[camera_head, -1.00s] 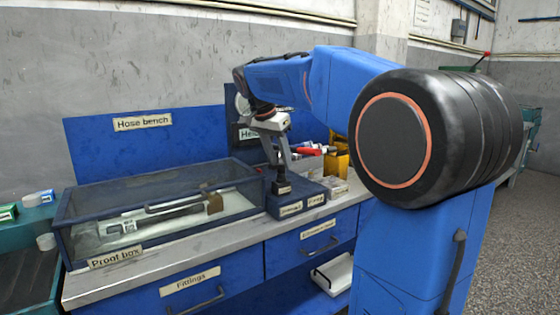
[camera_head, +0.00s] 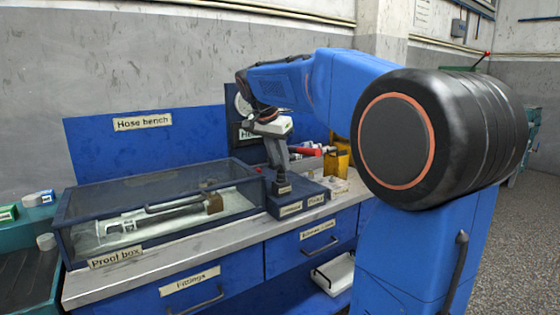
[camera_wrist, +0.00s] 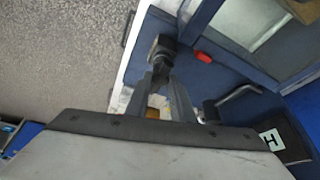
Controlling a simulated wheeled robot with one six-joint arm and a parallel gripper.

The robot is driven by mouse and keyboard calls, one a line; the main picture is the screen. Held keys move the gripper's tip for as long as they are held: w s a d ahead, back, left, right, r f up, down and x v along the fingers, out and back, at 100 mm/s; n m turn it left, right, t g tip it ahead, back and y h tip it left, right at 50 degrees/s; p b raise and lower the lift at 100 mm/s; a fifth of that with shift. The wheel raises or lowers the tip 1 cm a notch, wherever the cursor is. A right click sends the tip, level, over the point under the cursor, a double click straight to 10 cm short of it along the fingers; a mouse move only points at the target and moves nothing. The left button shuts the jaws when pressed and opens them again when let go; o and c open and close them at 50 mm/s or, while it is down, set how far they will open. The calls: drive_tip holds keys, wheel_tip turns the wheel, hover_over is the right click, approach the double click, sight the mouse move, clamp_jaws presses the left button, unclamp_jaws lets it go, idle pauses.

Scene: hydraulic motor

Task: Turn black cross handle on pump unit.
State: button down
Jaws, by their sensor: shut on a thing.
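The pump unit (camera_head: 272,206) is a low dark blue box with small labels, standing on the bench right of the proof box. A black handle (camera_head: 284,181) rises from its top. My gripper (camera_head: 279,166) comes down on it from above and is shut on its upper part. In the wrist view my gripper (camera_wrist: 164,74) has its two fingers close together around the black handle (camera_wrist: 161,48). The cross shape of the handle is mostly hidden by the fingers.
The clear proof box (camera_head: 85,230) with a hose assembly inside stands close on the left. A small red knob (camera_head: 259,170) sits between it and the pump unit. Red and yellow items (camera_head: 340,163) stand behind right. The bench front strip (camera_head: 180,257) is clear.

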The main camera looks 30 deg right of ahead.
drive_tip(key=n+t+y, duration=0.1)
drive_tip(key=n, duration=0.3)
drive_tip(key=shift+s+d+n, duration=0.1)
drive_tip(key=shift+n, duration=0.2)
drive_tip(key=n, duration=0.2)
drive_tip(key=n+t+y, duration=0.1)
drive_tip(key=n, duration=0.1)
drive_tip(key=shift+d+t, duration=0.1)
drive_tip(key=shift+t, duration=0.2)
drive_tip(key=n+y, duration=0.2)
drive_tip(key=n, duration=0.3)
drive_tip(key=shift+d, duration=0.15)
drive_tip(key=shift+n+y, duration=0.8)
drive_tip(key=shift+n, duration=1)
drive_tip(key=c, duration=1.5)
unclamp_jaws()
drive_tip(key=shift+c, duration=0.2)
drive_tip(key=shift+s+r, duration=0.1)
